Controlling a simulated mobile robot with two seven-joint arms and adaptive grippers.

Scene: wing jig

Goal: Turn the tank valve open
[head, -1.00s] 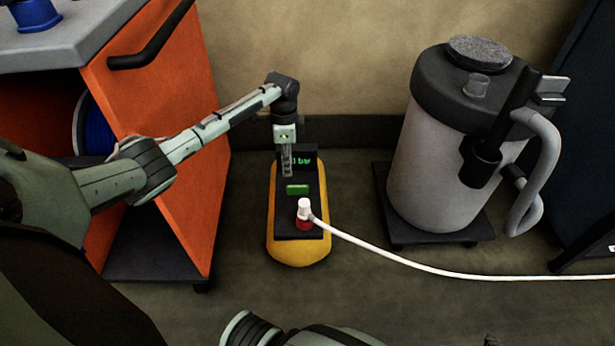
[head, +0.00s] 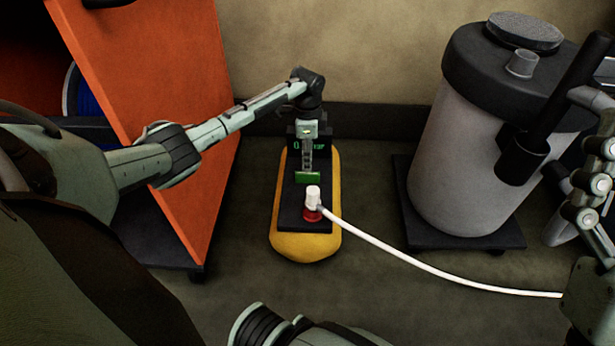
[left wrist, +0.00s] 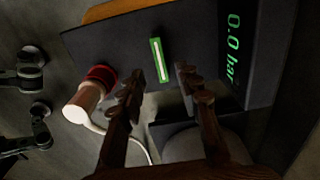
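The tank (head: 287,243) is a yellow cylinder lying on the floor with a dark top panel. The tank valve is a small green lever with a pale stripe on that panel (head: 308,178); it also shows in the left wrist view (left wrist: 158,60). A display (left wrist: 233,50) reads 0.0 bar. My left gripper (head: 308,166) points down just above the valve. In the left wrist view its fingers (left wrist: 158,84) are apart, with the valve beyond and between the tips, apparently untouched. Pale green jointed links at the right edge of the head view seem to belong to my right arm; its finger state is unclear.
A white plug (head: 313,197) sits on a red fitting (head: 312,215), its white hose (head: 430,266) running right. An orange cabinet (head: 180,120) stands left, a grey canister (head: 465,160) on a dark base right. Floor in front of the tank is clear.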

